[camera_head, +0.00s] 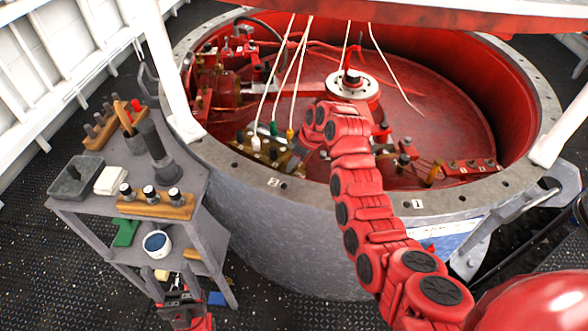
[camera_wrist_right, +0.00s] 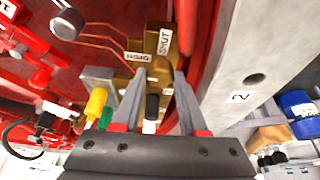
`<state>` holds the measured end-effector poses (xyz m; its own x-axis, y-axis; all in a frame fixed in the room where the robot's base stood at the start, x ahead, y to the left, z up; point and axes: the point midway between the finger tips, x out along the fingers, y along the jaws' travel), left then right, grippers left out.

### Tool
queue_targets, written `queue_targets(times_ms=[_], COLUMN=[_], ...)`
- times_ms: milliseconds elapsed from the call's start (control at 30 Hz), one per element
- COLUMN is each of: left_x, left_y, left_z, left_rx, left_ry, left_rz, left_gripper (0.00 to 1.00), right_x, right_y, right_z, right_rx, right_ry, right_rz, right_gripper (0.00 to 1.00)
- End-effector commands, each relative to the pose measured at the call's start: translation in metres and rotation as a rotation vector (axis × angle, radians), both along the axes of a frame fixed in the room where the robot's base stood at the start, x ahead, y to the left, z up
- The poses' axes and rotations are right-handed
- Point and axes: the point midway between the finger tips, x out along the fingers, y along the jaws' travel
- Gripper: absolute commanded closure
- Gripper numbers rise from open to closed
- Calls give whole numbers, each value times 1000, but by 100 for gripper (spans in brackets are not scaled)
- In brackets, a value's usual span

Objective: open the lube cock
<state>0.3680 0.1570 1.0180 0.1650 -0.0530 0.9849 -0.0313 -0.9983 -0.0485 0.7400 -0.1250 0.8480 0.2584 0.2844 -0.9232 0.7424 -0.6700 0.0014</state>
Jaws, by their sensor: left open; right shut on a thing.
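The lube cock (camera_wrist_right: 158,68) is a brass fitting in the right wrist view, with plates reading OPEN and SHUT beside it. A black-tipped handle (camera_wrist_right: 152,106) with a white tag points toward my wrist. My right gripper (camera_wrist_right: 160,84) is shut on the cock's handle, one finger on each side; the exact contact is partly hidden. In the head view, my right gripper (camera_head: 294,165) is inside the near left rim of the red tub, largely hidden by my own arm. My left gripper (camera_head: 184,303) is open and empty at the lower left, beside the grey stand.
White, green and yellow connectors (camera_head: 273,129) on cords sit close to my right gripper. The tub's bolted grey rim (camera_head: 232,168) is just in front.

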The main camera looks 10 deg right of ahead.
Motion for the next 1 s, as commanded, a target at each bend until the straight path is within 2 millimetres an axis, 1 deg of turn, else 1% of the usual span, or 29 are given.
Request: queue_targets(times_ms=[33,200,700,733,800,900,1000], left_x=[0,0,0,0,0,0,0], left_y=[0,0,0,0,0,0,0], left_z=[-8,-14,-15,-15,-15,-15,-15], left_rx=[0,0,0,0,0,0,0], left_ry=[0,0,0,0,0,0,0], left_rz=[0,0,0,0,0,0,0], left_gripper=[36,36,36,36,36,36,36], right_x=[0,0,0,0,0,0,0], right_y=[-1,-1,-1,-1,-1,-1,0], right_z=[-4,-2,0,-1,0,0,0], right_rx=[-1,-1,-2,-2,-1,-1,-1], right_ry=[1,4,4,4,3,3,3], right_rz=[15,59,77,77,77,77,77], right_gripper=[100,100,100,56,44,28,28])
